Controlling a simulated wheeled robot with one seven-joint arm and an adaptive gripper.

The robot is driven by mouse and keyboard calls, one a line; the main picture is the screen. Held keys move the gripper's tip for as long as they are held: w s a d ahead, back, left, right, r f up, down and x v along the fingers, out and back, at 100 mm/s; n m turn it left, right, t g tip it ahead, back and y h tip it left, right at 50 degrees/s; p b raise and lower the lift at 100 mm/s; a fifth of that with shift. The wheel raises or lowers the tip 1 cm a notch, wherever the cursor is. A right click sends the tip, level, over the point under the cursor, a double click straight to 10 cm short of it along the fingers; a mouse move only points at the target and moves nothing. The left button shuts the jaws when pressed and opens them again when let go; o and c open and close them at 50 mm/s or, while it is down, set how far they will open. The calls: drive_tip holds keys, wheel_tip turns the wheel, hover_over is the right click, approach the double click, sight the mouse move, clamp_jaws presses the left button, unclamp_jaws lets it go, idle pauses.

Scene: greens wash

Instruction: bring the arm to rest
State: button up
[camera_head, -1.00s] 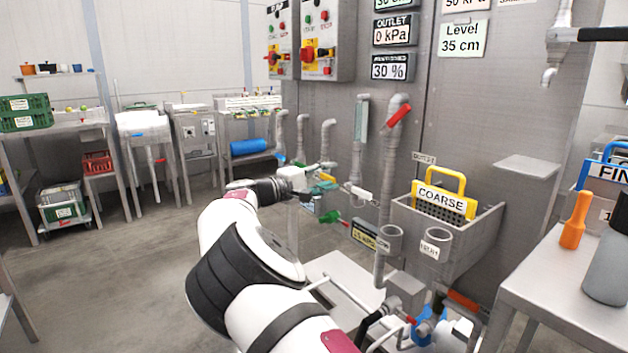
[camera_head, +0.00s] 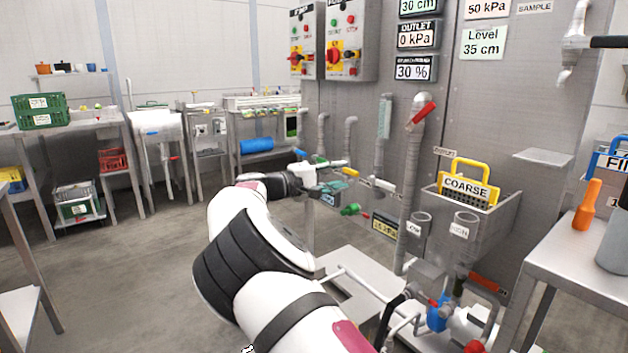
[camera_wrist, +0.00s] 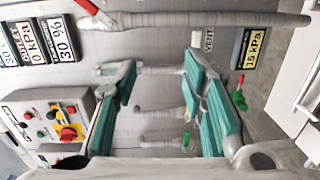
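My gripper (camera_head: 336,176) is stretched out ahead on my white arm, in front of the grey pipe wall. In the wrist view my gripper (camera_wrist: 163,100) has its two teal-padded fingers well apart, with nothing held between them. Behind the gap are the grey wall and several stub pipes. The fingers appear clear of the pipes, though the exact distance is hard to judge.
A control panel (camera_head: 350,45) with a red-and-yellow switch hangs near the arm. A green-handled valve (camera_head: 350,209) and the COARSE basket (camera_head: 466,188) are to the right. A bench (camera_head: 575,262) stands at far right. Open floor (camera_head: 150,275) lies left.

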drive_tip(key=s+d+r+m+g+y, duration=0.1)
drive_tip(key=s+d+m+g+y, duration=0.15)
drive_tip(key=s+d, duration=0.5)
drive_tip(key=s+d+m+g+y, duration=0.25)
drive_tip(key=s+d+g, duration=0.2)
drive_tip(key=d, duration=0.65)
drive_tip(key=s+d+r+y, duration=0.15)
drive_tip(key=s+y, duration=0.25)
drive_tip(key=s, duration=0.5)
drive_tip(key=s+a+f+m+t+y, duration=0.1)
drive_tip(key=s+a+y, duration=0.25)
drive_tip(key=s, duration=1.15)
drive_tip(key=s+a+f+t+y, duration=0.15)
drive_tip(key=s+a, duration=0.25)
drive_tip(key=s, duration=1.2)
drive_tip(key=s+f+g+b, duration=0.5)
drive_tip(key=s+f+b, duration=0.55)
drive_tip(key=f, duration=0.35)
wheel_tip(320, 180, up, 37)
drive_tip(key=t+p, duration=0.4)
drive_tip(key=p, duration=3.1)
drive_tip(key=shift+s+d+p, duration=0.3)
drive_tip(key=shift+d+p, duration=0.05)
drive_tip(key=shift+d, duration=0.05)
